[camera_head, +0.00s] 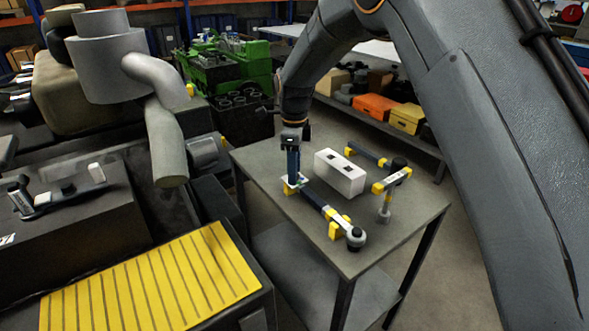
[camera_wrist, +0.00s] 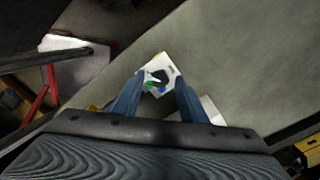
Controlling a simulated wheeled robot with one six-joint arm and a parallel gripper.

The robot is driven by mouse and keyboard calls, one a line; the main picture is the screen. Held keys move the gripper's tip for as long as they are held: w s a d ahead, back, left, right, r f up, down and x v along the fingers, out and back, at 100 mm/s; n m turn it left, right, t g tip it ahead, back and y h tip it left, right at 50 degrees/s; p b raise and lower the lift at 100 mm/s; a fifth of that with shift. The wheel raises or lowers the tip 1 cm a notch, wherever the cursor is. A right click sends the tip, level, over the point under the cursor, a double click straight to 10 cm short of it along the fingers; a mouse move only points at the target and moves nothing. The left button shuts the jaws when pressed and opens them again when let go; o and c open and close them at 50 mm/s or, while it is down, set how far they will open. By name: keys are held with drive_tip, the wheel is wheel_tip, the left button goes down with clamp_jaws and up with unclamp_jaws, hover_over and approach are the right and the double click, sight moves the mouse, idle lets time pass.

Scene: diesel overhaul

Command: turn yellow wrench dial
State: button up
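A long dark wrench (camera_head: 318,202) with yellow parts lies on the table, its round black-and-grey head (camera_head: 355,238) at the near right. At its far left end is a small white plate (camera_head: 297,181) above a yellow block (camera_head: 290,189). My gripper (camera_head: 293,177) points down at this end. In the wrist view, the white plate (camera_wrist: 167,66) with a dark pointer and green and blue marks shows between the blue fingers of my gripper (camera_wrist: 160,82). The fingers are apart. I cannot tell whether they touch the plate. A second wrench (camera_head: 366,154) with yellow parts lies farther back.
A white block (camera_head: 340,173) with dark square holes stands close right of my gripper. The grey table (camera_head: 401,225) has free room at its front. A large engine with a grey pipe (camera_head: 164,140) stands left. A low shelf (camera_head: 425,148) with orange and yellow boxes is behind.

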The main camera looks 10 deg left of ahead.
wheel_tip(320, 180, up, 8)
drive_tip(key=shift+f+b, duration=0.1)
drive_tip(key=shift+b, duration=0.95)
